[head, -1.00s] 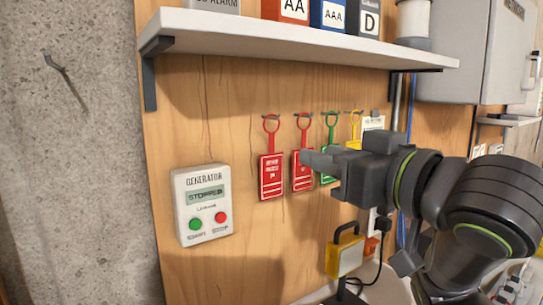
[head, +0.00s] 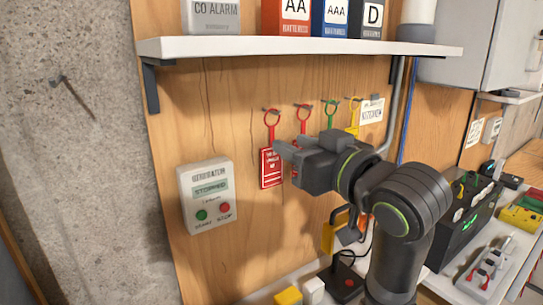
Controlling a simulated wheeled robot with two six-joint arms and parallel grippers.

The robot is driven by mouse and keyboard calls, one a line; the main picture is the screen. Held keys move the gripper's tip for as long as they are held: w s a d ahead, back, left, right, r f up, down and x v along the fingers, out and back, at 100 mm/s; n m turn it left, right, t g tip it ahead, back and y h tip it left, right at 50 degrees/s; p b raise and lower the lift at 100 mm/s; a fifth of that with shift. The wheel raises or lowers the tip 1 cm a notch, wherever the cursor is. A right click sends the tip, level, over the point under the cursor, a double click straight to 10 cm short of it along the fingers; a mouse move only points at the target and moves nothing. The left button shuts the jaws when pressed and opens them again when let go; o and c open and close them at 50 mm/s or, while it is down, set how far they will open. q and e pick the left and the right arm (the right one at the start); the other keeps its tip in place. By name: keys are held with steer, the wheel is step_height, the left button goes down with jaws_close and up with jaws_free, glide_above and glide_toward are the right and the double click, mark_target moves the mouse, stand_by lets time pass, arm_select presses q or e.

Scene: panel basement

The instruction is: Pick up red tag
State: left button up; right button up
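Two red tags hang by loops from small hooks on the wooden panel. The left red tag (head: 270,171) shows most of its body and its whole loop. The second red tag (head: 303,113) shows its loop, while its body is mostly hidden behind my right gripper. My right gripper (head: 287,147) comes in from the right, its fingertips overlapping the upper right edge of the left red tag in the picture. The fingers look apart with nothing between them. Whether they touch a tag cannot be told. My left gripper is not in view.
A green tag (head: 331,108) and a yellow tag (head: 353,117) hang farther right, partly hidden. A white shelf (head: 300,47) with boxes juts out above. A generator control box (head: 208,195) is at lower left. A bench with tools and a yellow lamp lies below right.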

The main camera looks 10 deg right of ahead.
mark_target(273, 137)
steer(key=p+x, duration=0.1)
steer(key=x, duration=0.3)
steer(key=shift+p, duration=0.4)
steer(key=shift+w+a+f, duration=0.15)
steer(key=shift+w+a, duration=0.1)
steer(key=shift+w, duration=0.2)
jaws_close()
